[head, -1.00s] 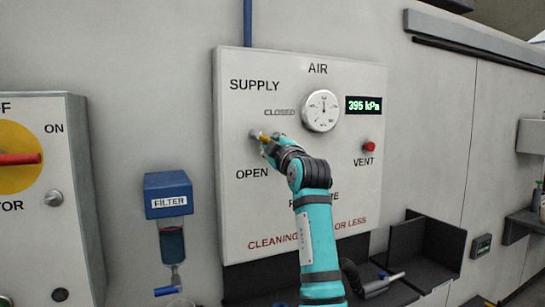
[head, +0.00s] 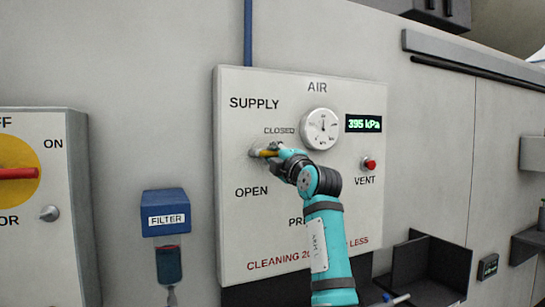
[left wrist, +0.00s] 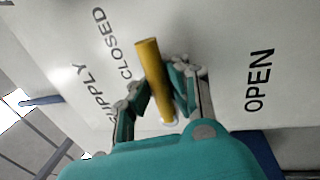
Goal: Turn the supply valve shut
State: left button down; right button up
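The supply valve's yellow handle (head: 266,153) sticks out nearly level to the right from its fitting on the white air panel (head: 240,220). It lies between the CLOSED label above and the OPEN label below. My left gripper (head: 283,154) is at the handle's right part, its fingers partly hiding it. In the left wrist view the yellow handle (left wrist: 152,75) stands between the two fingers. The right finger is close against it, and a gap shows on the left finger's side. The gripper looks open around the handle. My right gripper is not in view.
The pressure gauge (head: 320,129) and the display (head: 363,124) reading 395 kPa sit above right. The red vent button (head: 370,165) is right of my arm. A blue filter (head: 166,212) hangs at left, beside a box with a red-handled yellow switch (head: 18,172).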

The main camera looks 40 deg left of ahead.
pick_arm(q)
jog(key=c, duration=2)
grip_release()
jog(key=shift+w+f+h, duration=0.1)
jog(key=shift+f+h, duration=0.2)
jog(key=shift+f, duration=0.2)
jog(key=o, duration=0.7)
jog(key=shift+s+d+r, duration=0.25)
jog(key=shift+d+r, duration=0.1)
jog(key=shift+r, duration=0.05)
jog(key=shift+o, duration=0.3)
jog(key=shift+a, duration=0.1)
jog(key=v, duration=1.2)
jog(key=shift+f, duration=0.15)
